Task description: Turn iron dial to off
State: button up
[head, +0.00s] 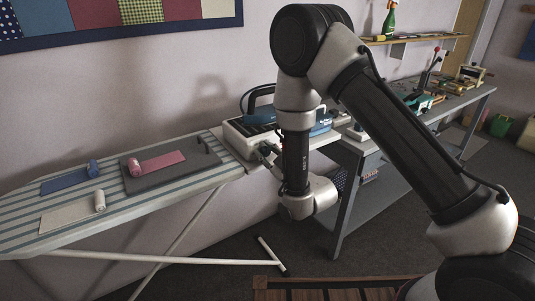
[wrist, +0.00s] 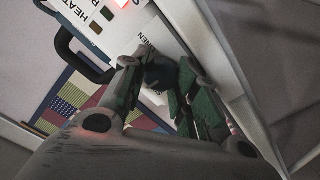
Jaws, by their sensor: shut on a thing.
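The iron station is a white box (head: 240,141) with a blue iron (head: 321,123) on it, at the right end of the ironing board in the head view. In the wrist view, its white panel (wrist: 115,22) carries lettering such as "HEAT" and part of "LINEN", and a red light glows at the top edge. The dark round dial (wrist: 160,72) sits between the fingers of my gripper (wrist: 165,88). My gripper (head: 266,151) is shut on the dial, at the front face of the box. The dial's pointer is hidden, so its setting cannot be read.
A grey workbench (head: 455,101) with tools stands at the right, behind my arm. Open floor lies below the board.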

jog(key=o, duration=1)
